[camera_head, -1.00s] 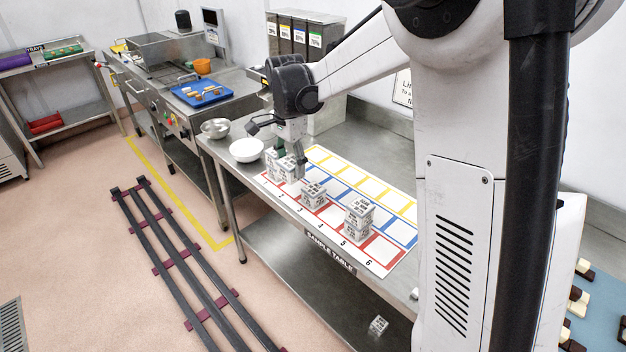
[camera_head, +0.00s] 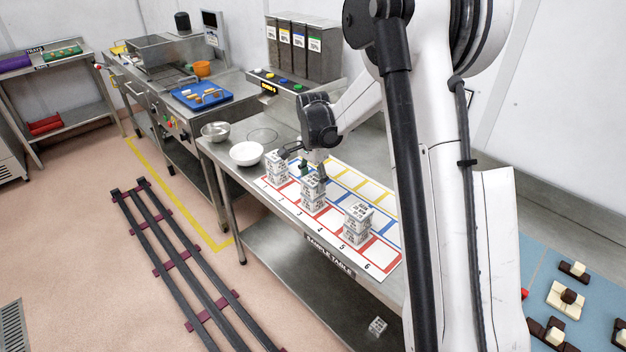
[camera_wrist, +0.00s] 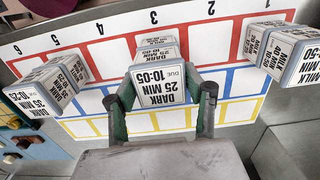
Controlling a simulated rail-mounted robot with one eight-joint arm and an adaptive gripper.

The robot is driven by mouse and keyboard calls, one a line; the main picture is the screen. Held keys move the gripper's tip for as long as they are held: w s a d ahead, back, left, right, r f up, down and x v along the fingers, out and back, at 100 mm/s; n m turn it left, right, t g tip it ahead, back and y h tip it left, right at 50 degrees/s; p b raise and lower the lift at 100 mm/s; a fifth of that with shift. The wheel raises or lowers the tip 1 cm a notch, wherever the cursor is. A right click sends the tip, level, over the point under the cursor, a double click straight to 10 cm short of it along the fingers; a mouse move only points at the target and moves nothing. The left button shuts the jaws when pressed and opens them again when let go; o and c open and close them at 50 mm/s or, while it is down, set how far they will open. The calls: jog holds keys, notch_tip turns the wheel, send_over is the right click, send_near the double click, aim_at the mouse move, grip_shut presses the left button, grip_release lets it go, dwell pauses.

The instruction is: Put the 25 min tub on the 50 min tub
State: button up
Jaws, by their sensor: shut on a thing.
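My gripper (camera_head: 315,172) is shut on the 25 min tub (camera_wrist: 158,86), a white tub labelled "DARK 25 MIN 10:05" in the wrist view. My fingers grip its two sides. In the head view the held tub (camera_head: 313,185) is upright, directly above another white tub (camera_head: 313,203) on the red-edged square near number 3. I cannot tell whether the two touch. The lower tub (camera_wrist: 155,43) shows partly behind the held one in the wrist view; its label is too hidden to read for certain.
A tub stack (camera_head: 277,166) stands to the left and another stack (camera_head: 358,222) to the right on the numbered mat (camera_head: 385,258). In the wrist view one stack's top tub (camera_wrist: 35,100) reads "DARK 35 MIN". A white bowl (camera_head: 246,153) sits at the table's left end. Back rows are clear.

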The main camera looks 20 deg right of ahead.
jog(key=shift+f, duration=0.2)
jog(key=o, duration=1.2)
jog(key=shift+r, duration=0.1)
jog(key=shift+o, duration=0.2)
jog(key=shift+r, duration=0.1)
